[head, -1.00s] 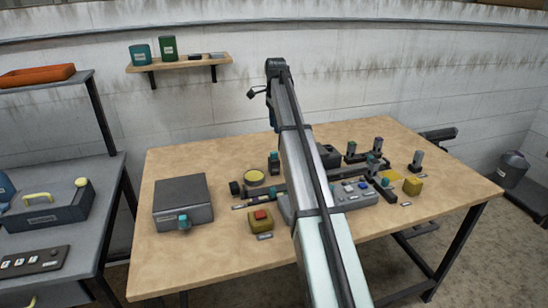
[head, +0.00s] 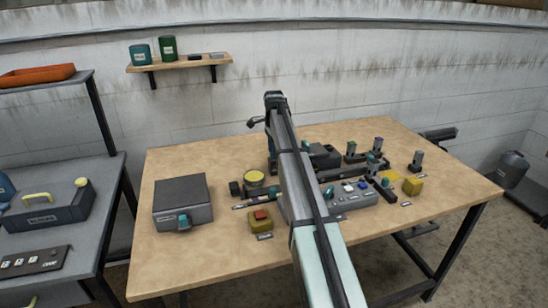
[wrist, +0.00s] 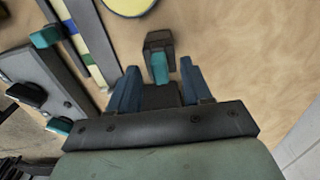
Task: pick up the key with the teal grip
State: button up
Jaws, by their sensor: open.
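A teal grip (wrist: 159,68), which looks like the key's, stands at a small dark block (wrist: 158,40) in the wrist view. My gripper (wrist: 160,78) is open, with one blue finger on each side of the teal grip. I cannot tell whether either finger touches it. In the head view my gripper (head: 272,168) is low over the back middle of the table and mostly covers this spot. The key's shaft is hidden.
A round yellow-topped piece (head: 254,177) stands just left of my gripper. A button box (head: 261,221) and a grey case (head: 183,200) stand on the front left. A control panel (head: 352,196) and several dark posts crowd the right.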

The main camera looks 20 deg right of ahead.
jog(key=shift+f, duration=0.3)
grip_shut()
dwell(0.3)
